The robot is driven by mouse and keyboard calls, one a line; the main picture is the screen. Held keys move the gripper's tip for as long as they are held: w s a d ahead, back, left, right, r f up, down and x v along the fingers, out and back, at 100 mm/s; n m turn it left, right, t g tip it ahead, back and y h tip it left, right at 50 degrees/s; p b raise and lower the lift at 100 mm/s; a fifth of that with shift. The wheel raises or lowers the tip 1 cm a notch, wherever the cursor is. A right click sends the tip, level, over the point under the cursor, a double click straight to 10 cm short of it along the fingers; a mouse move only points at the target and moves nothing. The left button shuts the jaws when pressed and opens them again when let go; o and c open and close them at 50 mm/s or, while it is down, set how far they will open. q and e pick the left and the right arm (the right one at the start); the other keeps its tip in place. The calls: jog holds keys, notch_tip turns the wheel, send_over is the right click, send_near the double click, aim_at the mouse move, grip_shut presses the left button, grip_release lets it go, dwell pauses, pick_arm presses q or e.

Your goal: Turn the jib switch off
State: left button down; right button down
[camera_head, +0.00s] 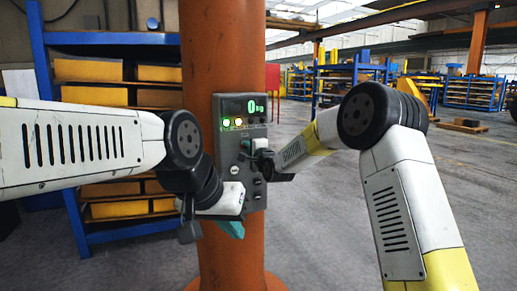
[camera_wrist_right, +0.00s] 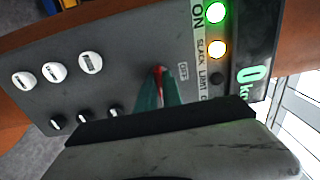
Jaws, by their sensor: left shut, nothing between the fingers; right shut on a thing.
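The grey control box (camera_head: 231,110) is fixed to an orange column and shows a green 0 kg. My right gripper (camera_head: 262,147) is at the box's right side. In the right wrist view its teal fingers (camera_wrist_right: 158,90) are shut on a small red-tipped switch (camera_wrist_right: 160,70), beside an OFF label (camera_wrist_right: 183,72). The fingers hide most of the switch, and I cannot read a jib label or tell its position. The green lamp (camera_wrist_right: 215,12) by ON and the yellow lamp (camera_wrist_right: 217,48) by SLACK are lit. My left gripper (camera_head: 233,229) is shut and empty below the box.
Several white round buttons (camera_wrist_right: 53,72) and small dark knobs sit on the box face near the right gripper. The orange column (camera_head: 225,55) stands behind the box. A blue rack (camera_head: 75,215) with yellow bins is behind my left arm. Open floor (camera_head: 340,235) lies to the right.

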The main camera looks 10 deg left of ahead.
jog(key=shift+n, duration=0.3)
jog(key=shift+f+n, duration=0.1)
jog(key=shift+n, duration=8.5)
jog(key=c, duration=1.5)
grip_release()
